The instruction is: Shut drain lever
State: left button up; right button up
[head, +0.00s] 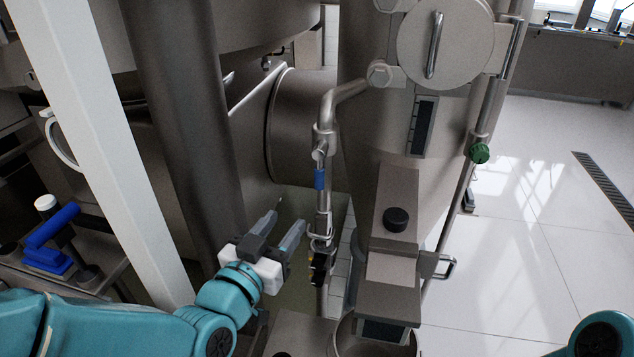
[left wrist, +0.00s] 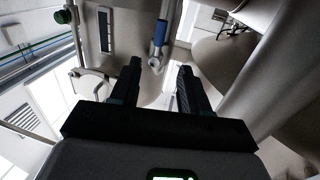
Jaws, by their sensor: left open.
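The drain lever (head: 320,179) has a blue grip and sits on the thin steel drain pipe (head: 327,110) in front of the separator. Its blue grip also shows in the left wrist view (left wrist: 160,33), ahead of the gap between the fingers. My left gripper (head: 284,225) is open and empty, lower and to the left of the lever in the head view, apart from it. In the left wrist view its two fingers (left wrist: 160,68) point toward the lever and pipe. My right gripper is not in view; only a teal part of my right arm shows.
The large steel vessel (head: 360,165) stands behind and right of the pipe, with a green knob (head: 480,153) on a side rod. A dark column (head: 185,110) and white post (head: 95,130) stand left. Open tiled floor (head: 530,200) lies right.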

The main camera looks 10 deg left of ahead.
aim_at(317, 181)
pick_arm(q)
jog(key=w+d, duration=0.1)
jog(key=w, duration=0.4)
jog(key=w+d+p, duration=0.1)
jog(key=w, duration=0.4)
jog(key=w+d, duration=0.1)
jog(key=w, duration=0.4)
jog(key=shift+w+f, duration=0.1)
jog(key=shift+w, duration=0.25)
grip_shut()
